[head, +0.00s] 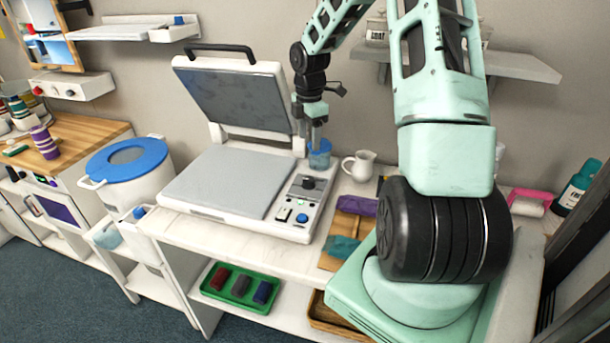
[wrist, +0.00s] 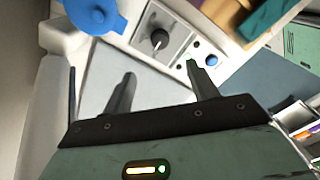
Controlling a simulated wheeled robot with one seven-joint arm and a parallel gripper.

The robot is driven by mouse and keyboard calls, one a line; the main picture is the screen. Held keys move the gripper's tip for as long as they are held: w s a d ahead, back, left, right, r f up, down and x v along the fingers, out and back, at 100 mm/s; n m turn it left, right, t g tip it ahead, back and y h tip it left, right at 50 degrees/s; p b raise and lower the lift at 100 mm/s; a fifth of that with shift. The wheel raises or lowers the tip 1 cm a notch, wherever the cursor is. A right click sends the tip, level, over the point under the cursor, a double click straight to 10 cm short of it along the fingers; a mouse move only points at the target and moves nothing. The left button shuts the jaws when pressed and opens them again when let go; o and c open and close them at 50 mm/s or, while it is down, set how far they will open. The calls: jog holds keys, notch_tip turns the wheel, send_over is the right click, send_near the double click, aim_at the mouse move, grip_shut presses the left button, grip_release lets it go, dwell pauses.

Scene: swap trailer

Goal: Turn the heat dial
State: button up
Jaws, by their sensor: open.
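The heat press has its lid (head: 240,100) raised and a pale flat lower plate (head: 222,182). Its control panel (head: 287,205) is on the right side. A black round dial (head: 308,183) with a light pointer mark sits on the panel; it also shows in the wrist view (wrist: 158,40). A blue round button (head: 302,217) is nearer the panel's front, also in the wrist view (wrist: 211,60). My gripper (head: 317,140) is above and behind the panel. In the wrist view its two fingers (wrist: 160,71) are apart and empty, with the dial beyond the gap, not between them.
A blue-topped jar (head: 320,155) stands close to my gripper, beside the panel's back end. A white jug (head: 358,165) is to its right. A wooden board (head: 333,262) with purple and teal cloths lies right of the press. A white shelf (head: 520,66) is above.

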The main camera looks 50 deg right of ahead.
aim_at(308, 179)
notch_tip(308, 179, down, 14)
jog(key=shift+f+p, duration=0.1)
jog(key=shift+p, duration=0.8)
jog(key=c, duration=1)
